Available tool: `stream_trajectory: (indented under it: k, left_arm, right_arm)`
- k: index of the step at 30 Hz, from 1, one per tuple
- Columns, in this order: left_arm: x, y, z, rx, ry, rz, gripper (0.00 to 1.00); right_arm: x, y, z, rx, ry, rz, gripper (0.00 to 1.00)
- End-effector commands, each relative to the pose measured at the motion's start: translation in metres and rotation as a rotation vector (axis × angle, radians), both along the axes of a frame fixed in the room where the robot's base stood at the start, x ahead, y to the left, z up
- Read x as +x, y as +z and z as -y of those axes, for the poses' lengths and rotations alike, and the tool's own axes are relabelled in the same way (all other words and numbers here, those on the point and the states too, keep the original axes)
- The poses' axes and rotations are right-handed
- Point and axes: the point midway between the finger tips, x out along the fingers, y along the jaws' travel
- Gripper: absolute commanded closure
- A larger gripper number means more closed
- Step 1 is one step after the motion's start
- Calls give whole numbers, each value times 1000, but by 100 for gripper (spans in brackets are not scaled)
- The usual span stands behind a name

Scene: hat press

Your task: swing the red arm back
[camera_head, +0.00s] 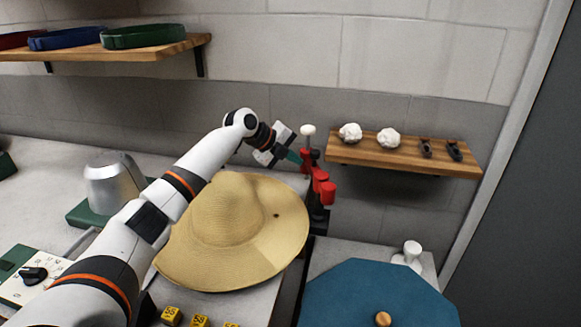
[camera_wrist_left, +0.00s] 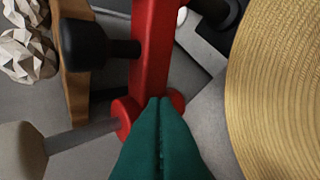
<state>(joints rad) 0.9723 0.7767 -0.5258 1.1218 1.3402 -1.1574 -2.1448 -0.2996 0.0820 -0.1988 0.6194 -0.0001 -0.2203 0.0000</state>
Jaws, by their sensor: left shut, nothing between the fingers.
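The red arm (camera_wrist_left: 152,45) runs up the middle of the left wrist view, with a black knob on its left side and red round ends near its lower part. In the head view the red arm's parts (camera_head: 322,180) stand behind and right of the straw hat. My left gripper (camera_head: 295,157) reaches over the hat to it. Its green fingers (camera_wrist_left: 161,130) are closed together with nothing between them, and their tips overlap the red arm in the wrist view; contact is unclear. My right gripper is not in view.
The straw hat (camera_head: 215,238) lies on the worktop below my left arm. A wooden shelf (camera_head: 405,157) with white lumps and dark items is at right. A blue octagonal top (camera_head: 375,298) is at lower right. A silver dome (camera_head: 112,184) stands at left.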

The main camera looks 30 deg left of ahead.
Motion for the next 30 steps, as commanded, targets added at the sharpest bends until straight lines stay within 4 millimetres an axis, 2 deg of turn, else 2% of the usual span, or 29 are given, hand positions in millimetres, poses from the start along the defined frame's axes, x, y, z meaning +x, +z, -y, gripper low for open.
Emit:
stream_trajectory:
  k: [9,23,30]
  left_arm:
    - [9,0,4,-1,0,-1,100]
    - [10,1,4,-1,0,1,100]
    - [-4,14,-5,2,1,4,100]
  right_arm:
    - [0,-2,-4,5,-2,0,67]
    - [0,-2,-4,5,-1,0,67]
    - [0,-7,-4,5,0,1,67]
